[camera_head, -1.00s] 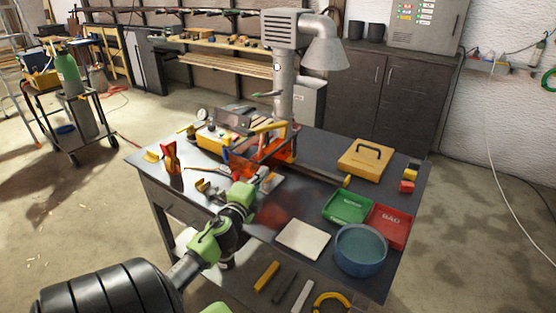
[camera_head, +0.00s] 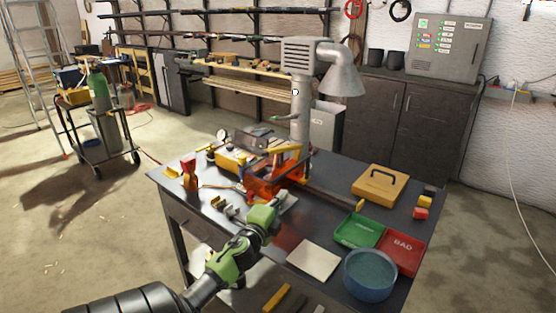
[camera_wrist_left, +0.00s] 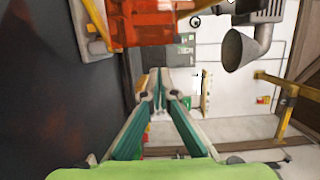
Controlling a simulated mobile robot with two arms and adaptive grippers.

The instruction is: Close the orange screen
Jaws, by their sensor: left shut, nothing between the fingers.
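The orange screen (camera_head: 271,187) is a see-through orange panel on the machine at the back middle of the dark workbench. It also shows at the top of the left wrist view (camera_wrist_left: 143,20), close to the camera. My left gripper (camera_head: 281,203) is just in front of the screen, on the near side. In the left wrist view its two fingers (camera_wrist_left: 157,88) come together at the tips, with nothing between them, below the orange panel. I cannot tell from these views whether the fingers touch the screen. My right gripper is not in view.
The workbench holds a yellow case (camera_head: 381,184), a green tray (camera_head: 359,232), a red tray (camera_head: 402,247), a blue bowl (camera_head: 370,275) and a pale square plate (camera_head: 314,258). A grey duct (camera_head: 301,110) rises behind the machine. Small metal parts (camera_head: 224,205) lie left of my gripper.

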